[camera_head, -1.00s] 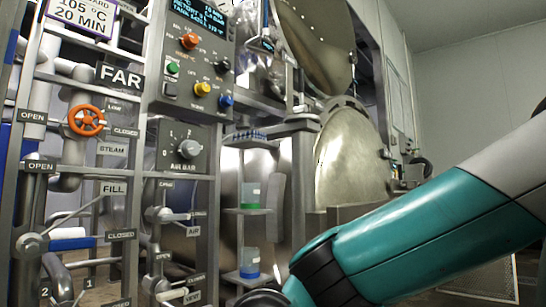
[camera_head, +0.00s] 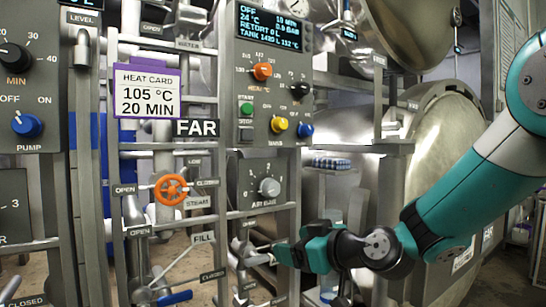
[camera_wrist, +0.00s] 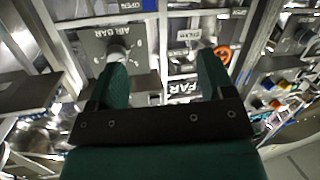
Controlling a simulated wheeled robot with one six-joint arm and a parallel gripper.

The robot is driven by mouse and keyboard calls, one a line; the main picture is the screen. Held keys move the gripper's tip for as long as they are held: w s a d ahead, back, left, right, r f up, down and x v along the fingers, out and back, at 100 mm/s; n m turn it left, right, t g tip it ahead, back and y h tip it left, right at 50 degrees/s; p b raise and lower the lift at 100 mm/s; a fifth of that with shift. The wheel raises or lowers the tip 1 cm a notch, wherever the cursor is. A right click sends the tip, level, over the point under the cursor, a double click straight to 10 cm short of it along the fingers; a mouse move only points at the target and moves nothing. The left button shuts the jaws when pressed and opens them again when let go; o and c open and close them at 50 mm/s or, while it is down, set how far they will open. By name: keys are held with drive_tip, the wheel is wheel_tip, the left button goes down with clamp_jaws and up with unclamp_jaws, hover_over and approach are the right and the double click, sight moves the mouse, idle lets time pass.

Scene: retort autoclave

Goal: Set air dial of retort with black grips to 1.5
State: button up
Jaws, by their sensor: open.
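The air dial is a grey round knob (camera_head: 268,187) on a dark panel marked AIR BAR, below the FAR sign's retort control box. It also shows in the wrist view (camera_wrist: 118,50), just beyond the tip of my left-hand finger. Its pointer reading is too small to tell. My gripper (camera_head: 278,254) is open and empty, below the dial panel in the head view. In the wrist view its two green fingers (camera_wrist: 163,66) are spread apart, and the dial is not between them. No black grips can be made out for certain.
An orange valve wheel (camera_head: 171,189) and steam pipes sit left of the panel. The control box (camera_head: 272,85) with coloured knobs is above. The large metal retort door (camera_head: 450,150) stands to the right. Another dial panel (camera_head: 14,205) is cut off at the left edge.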

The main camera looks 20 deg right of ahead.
sight(275, 191)
drive_tip(key=w+d+r+m+t+h+p, duration=0.1)
drive_tip(key=w+d+r+t+h+p, duration=0.1)
drive_tip(key=w+d+r+t+p, duration=0.35)
drive_tip(key=shift+g, duration=0.95)
drive_tip(key=p+x, duration=0.1)
drive_tip(key=x, duration=0.4)
drive_tip(key=p+x, duration=0.2)
drive_tip(key=x, duration=0.3)
drive_tip(key=r+p+x, duration=0.1)
drive_tip(key=p+x, duration=0.1)
drive_tip(key=x, duration=0.4)
drive_tip(key=shift+s, duration=0.1)
drive_tip(key=shift+c, duration=0.4)
drive_tip(key=c, duration=0.8)
drive_tip(key=shift+c, duration=0.2)
